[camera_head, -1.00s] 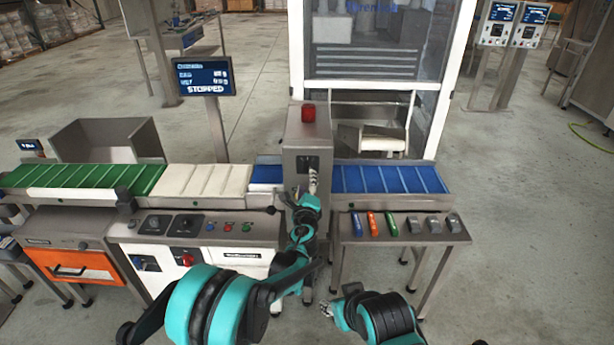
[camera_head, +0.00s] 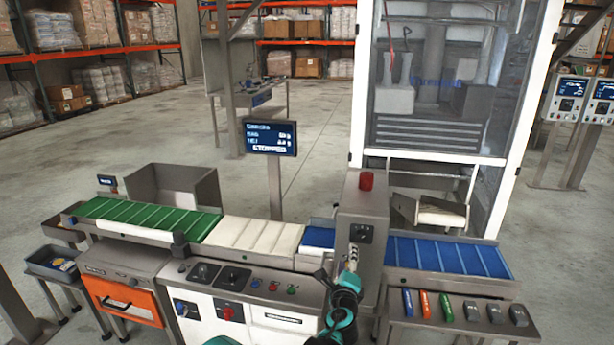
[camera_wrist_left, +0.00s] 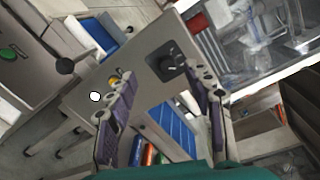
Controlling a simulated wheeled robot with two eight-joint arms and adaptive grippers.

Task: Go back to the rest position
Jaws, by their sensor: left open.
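My left gripper (camera_head: 350,264) is in front of the grey metal cabinet (camera_head: 352,203), just below the black rotary switch (camera_head: 361,233) on its face. In the left wrist view its two fingers (camera_wrist_left: 160,105) are spread apart with nothing between them. The switch (camera_wrist_left: 172,62) shows beyond the fingertips there, apart from them as far as I can see. A red lamp (camera_head: 366,181) tops the cabinet. My left forearm comes up from the bottom edge. My right gripper is out of view.
The green belt (camera_head: 146,218), white belt (camera_head: 258,235) and blue belt (camera_head: 450,257) run across the front. Several coloured markers and grey blocks lie on the right side table (camera_head: 460,322). The control panel (camera_head: 240,284) and orange drawer (camera_head: 123,302) are left. A screen (camera_head: 270,137) reads STOPPED.

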